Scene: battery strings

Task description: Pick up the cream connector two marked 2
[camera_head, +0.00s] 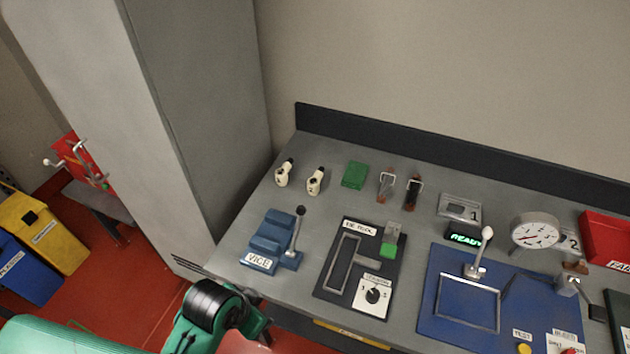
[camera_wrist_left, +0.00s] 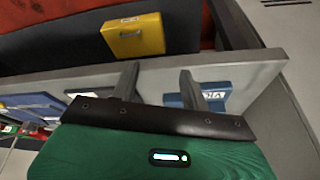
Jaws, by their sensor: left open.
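Two small cream connectors with dark tips stand at the back left of the grey bench, one on the left (camera_head: 283,173) and one on the right (camera_head: 315,181). Their marks are too small to read, so I cannot tell which is marked 2. My left gripper (camera_wrist_left: 157,82) is open and empty in the left wrist view, its fingers near the bench's front edge. In the head view my left arm is low, in front of the bench, well short of the connectors. The connectors cannot be made out in the wrist view. My right gripper is not in view.
A blue vice (camera_head: 270,243) stands between the bench's front edge and the connectors; it also shows in the wrist view (camera_wrist_left: 208,93). A green block (camera_head: 355,174) is right of the connectors. A tall grey cabinet (camera_head: 205,100) stands at left. A yellow box (camera_wrist_left: 135,35) is below the bench edge.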

